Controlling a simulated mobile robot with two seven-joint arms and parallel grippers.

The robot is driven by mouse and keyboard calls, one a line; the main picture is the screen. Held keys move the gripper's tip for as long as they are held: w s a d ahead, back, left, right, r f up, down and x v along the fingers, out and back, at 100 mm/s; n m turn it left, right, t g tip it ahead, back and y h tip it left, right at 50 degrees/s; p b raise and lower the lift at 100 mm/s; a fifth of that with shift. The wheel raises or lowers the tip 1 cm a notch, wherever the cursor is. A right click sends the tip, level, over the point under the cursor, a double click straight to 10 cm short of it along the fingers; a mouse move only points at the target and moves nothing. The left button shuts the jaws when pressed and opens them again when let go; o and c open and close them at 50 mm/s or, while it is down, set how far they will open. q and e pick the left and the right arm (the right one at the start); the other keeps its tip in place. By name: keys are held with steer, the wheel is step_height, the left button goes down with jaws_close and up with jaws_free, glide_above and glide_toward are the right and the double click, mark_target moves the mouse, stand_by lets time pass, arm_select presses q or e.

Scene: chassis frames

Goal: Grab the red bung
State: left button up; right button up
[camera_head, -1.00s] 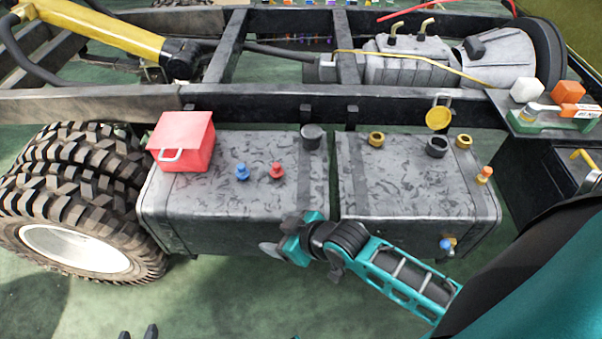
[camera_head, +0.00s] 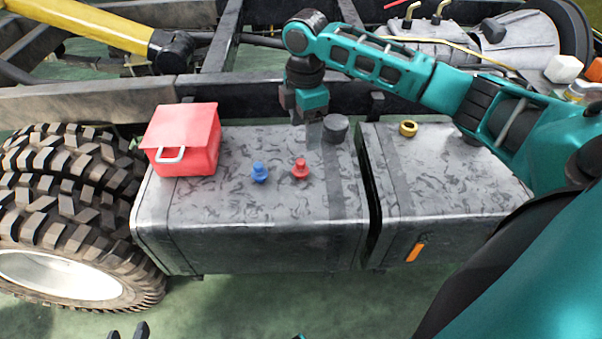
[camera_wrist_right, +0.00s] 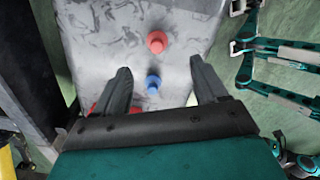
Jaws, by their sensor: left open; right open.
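The red bung (camera_head: 300,169) stands upright on the left grey tank's top, right of a blue bung (camera_head: 259,172). In the right wrist view the red bung (camera_wrist_right: 157,42) lies beyond my fingertips, and the blue bung (camera_wrist_right: 153,84) shows between the fingers. My right gripper (camera_head: 308,118) hangs over the tank's far edge, behind the red bung and beside the black cap; its jaws (camera_wrist_right: 163,75) are open and empty. Only the fingertips of my left gripper (camera_head: 128,333) show at the bottom edge, apart and away from the bungs.
A red box (camera_head: 184,140) with a handle sits on the tank's left end. A black cap (camera_head: 336,128) stands at the tank's far right. The right tank carries a brass ring (camera_head: 408,128). A chassis rail (camera_head: 90,97) runs behind; a large tyre (camera_head: 60,215) is at left.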

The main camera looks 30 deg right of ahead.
mark_target(302, 161)
step_height(302, 161, down, 7)
steer(key=shift+w+r+b, duration=0.1)
steer(key=shift+r+b, duration=0.1)
steer(key=shift+b, duration=0.65)
steer(key=f, duration=0.1)
steer(key=f+b, duration=0.1)
steer(key=f, duration=0.1)
steer(key=f+b, duration=0.1)
steer(key=f, duration=0.1)
steer(key=shift+w+a+f, duration=0.15)
steer(key=shift+w, duration=0.15)
steer(key=shift+c, duration=0.5)
steer(key=c, duration=1)
